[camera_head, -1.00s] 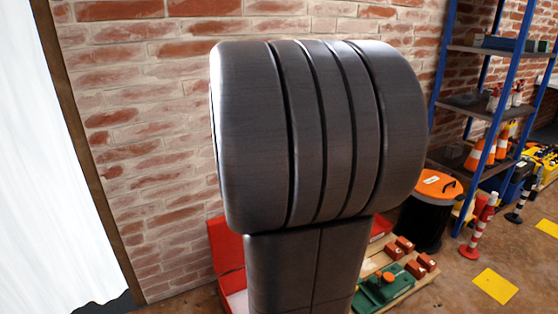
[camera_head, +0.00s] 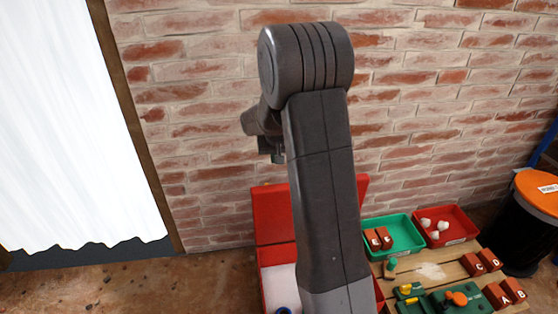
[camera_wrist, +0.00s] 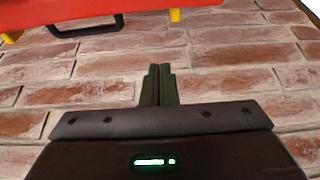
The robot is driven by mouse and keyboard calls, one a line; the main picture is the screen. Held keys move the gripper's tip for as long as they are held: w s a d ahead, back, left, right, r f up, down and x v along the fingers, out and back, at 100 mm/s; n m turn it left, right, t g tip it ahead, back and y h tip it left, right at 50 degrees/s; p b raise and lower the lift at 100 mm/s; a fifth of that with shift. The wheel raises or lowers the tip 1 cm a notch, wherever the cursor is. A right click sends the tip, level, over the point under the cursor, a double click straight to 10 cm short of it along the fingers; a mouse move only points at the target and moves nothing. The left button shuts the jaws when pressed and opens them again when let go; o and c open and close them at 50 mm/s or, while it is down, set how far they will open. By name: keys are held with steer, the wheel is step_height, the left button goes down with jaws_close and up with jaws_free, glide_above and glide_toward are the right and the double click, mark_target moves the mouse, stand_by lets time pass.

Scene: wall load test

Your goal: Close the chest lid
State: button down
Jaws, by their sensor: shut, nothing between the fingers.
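The red chest (camera_head: 262,256) stands against the brick wall, with its lid (camera_head: 272,216) raised and open. Its pale interior and a blue round item (camera_head: 284,310) show at the left; my arm hides much of the middle. In the wrist view a red part of what looks like the chest (camera_wrist: 80,14) lies along the top left, with a black handle (camera_wrist: 85,30) and yellow pieces. My gripper (camera_wrist: 158,72) is shut and empty, in front of bricks, apart from the red part. In the head view its end (camera_head: 273,154) is small, above the lid.
A green bin (camera_head: 405,236) and a red bin (camera_head: 455,225) with white balls stand right of the chest. A wooden board (camera_head: 430,273) holds lettered red blocks (camera_head: 497,295) and green parts. A black bin with an orange lid (camera_head: 540,190) is far right. Floor at left is clear.

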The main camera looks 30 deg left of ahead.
steer(key=b+x, duration=0.3)
steer(key=x, duration=0.6)
steer(key=s+d, duration=0.1)
steer(key=s+d+b, duration=0.1)
steer(key=s, duration=0.1)
steer(key=shift+s+d+r, duration=0.15)
steer(key=shift+s+d, duration=0.1)
steer(key=shift+d, duration=0.05)
